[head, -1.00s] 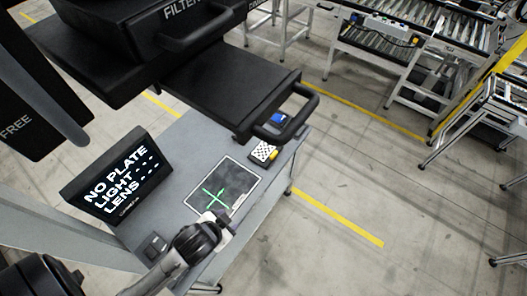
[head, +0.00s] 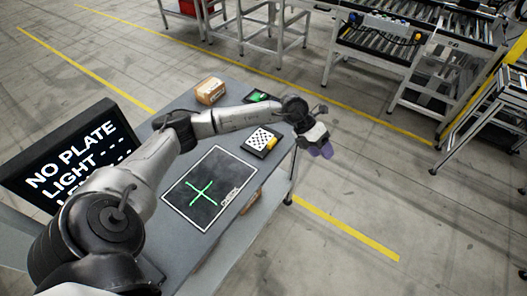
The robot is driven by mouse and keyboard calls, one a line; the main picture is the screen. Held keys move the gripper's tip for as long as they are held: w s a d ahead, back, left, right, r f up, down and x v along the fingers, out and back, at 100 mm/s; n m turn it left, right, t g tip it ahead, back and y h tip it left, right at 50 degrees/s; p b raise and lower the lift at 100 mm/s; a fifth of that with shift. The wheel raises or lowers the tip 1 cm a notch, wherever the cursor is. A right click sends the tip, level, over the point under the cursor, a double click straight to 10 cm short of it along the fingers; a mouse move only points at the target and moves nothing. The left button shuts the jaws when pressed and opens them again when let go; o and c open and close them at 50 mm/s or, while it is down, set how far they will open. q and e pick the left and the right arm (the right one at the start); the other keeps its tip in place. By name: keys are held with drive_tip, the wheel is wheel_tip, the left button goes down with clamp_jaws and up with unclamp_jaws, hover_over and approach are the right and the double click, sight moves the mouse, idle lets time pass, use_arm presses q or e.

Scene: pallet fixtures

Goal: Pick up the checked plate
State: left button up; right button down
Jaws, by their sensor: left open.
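The checked plate (head: 260,139) is a small black-and-white checkered piece with a dark border and a yellow part (head: 271,143) at its right. It lies on the grey table (head: 188,161), near the right edge. My left arm reaches across above the table from the lower left. My left gripper (head: 324,150), with purplish fingertips, is to the right of the plate, past the table edge in the picture. It is open and apart from the plate; nothing shows between its fingers. My right gripper is not in view.
A dark mat (head: 207,211) with a green cross lies in front of the plate. A cardboard box (head: 210,91) and a small dark device with a green screen (head: 257,96) are behind. A display (head: 73,158) reading "NO PLATE" stands at left.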

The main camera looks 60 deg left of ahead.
use_arm(q)
drive_tip(key=s+a+f+n+g+y+b, duration=0.15)
drive_tip(key=a+y, duration=0.25)
drive_tip(key=a, duration=0.7)
drive_tip(key=r+n+g+y+b, duration=0.1)
drive_tip(key=g+y+b, duration=0.2)
hover_over(272, 141)
wheel_tip(272, 141, down, 7)
drive_tip(key=shift+s+a, duration=0.1)
drive_tip(key=shift+a, duration=0.05)
drive_tip(key=shift+d+f+b, duration=0.2)
drive_tip(key=shift+f+b, duration=0.15)
drive_tip(key=shift+f, duration=2.6)
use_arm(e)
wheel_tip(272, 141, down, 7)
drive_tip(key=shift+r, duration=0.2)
use_arm(q)
drive_tip(key=shift+c, duration=0.4)
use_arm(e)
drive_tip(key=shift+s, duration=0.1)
use_arm(q)
clamp_jaws()
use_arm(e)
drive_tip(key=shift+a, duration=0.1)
use_arm(q)
drive_tip(key=shift+r, duration=0.1)
